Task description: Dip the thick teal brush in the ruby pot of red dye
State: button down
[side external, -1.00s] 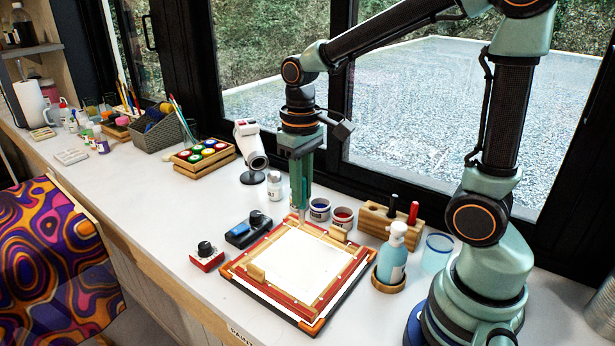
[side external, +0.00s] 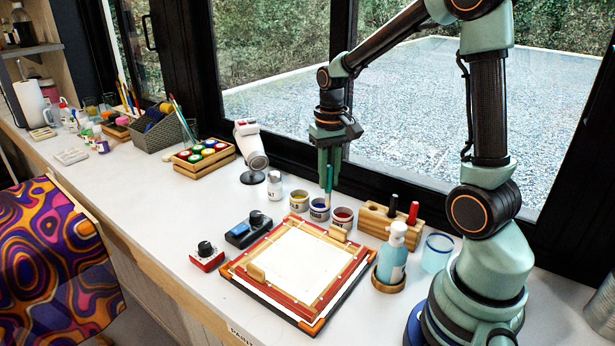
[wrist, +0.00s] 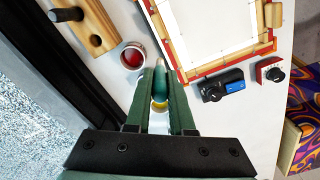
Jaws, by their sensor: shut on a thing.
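My gripper (side external: 330,168) is shut on the teal brush (side external: 328,182), which hangs upright with its tip pointing down. In the side view the brush's lower end is over or just behind the middle pot (side external: 319,209), the one with blue on it. I cannot tell whether the tip touches it. The red dye pot (side external: 342,217) stands open just right of it, clear of the brush. In the wrist view the brush (wrist: 159,82) lies between my fingers (wrist: 161,75), and the red pot (wrist: 132,57) is beside it to the left.
A yellow pot (side external: 299,201) stands left of the middle pot. A wooden block (side external: 376,222) with black and red handles stands right of the red pot. The silk frame (side external: 262,238) lies in front, a soap bottle (side external: 391,256) at its right. The window is close behind.

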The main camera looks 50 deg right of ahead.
jog(key=shift+s+d+f+m, duration=0.15)
jog(key=shift+d+f+m, duration=0.3)
jog(key=shift+d+f, duration=0.7)
jog(key=shift+s+d+f+m, duration=0.15)
jog(key=shift+d+f+m, duration=0.35)
jog(key=shift+d+f, duration=0.7)
jog(key=shift+s+d+f+m, duration=0.15)
jog(key=shift+d+f+m, duration=0.45)
jog(key=shift+f, duration=1)
jog(key=shift+d, duration=0.1)
jog(key=shift+r, duration=0.1)
notch_tip(320, 180, up, 6)
jog(key=shift+r, duration=0.2)
